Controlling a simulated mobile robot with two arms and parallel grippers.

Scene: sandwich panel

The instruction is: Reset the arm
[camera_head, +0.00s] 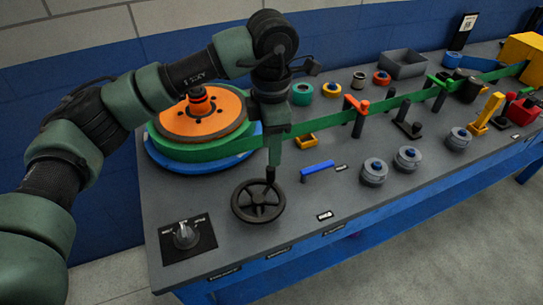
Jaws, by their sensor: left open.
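My left arm comes in from the left and bends down over the front left part of the grey bench (330,215). Its green and black gripper (274,160) points down, just above the knob of a dark handwheel (258,203). The gripper is open, though its jaws are seen narrowly. Whether it touches the knob cannot be told from this angle. My right gripper is not in view.
Behind the gripper stands an orange disc (203,122) on a green and blue round base, with a green strip (385,103) running right. A knob panel (187,237), blue handle (318,170), grey knobs (375,170) and a grey bin (403,64) also stand on the bench.

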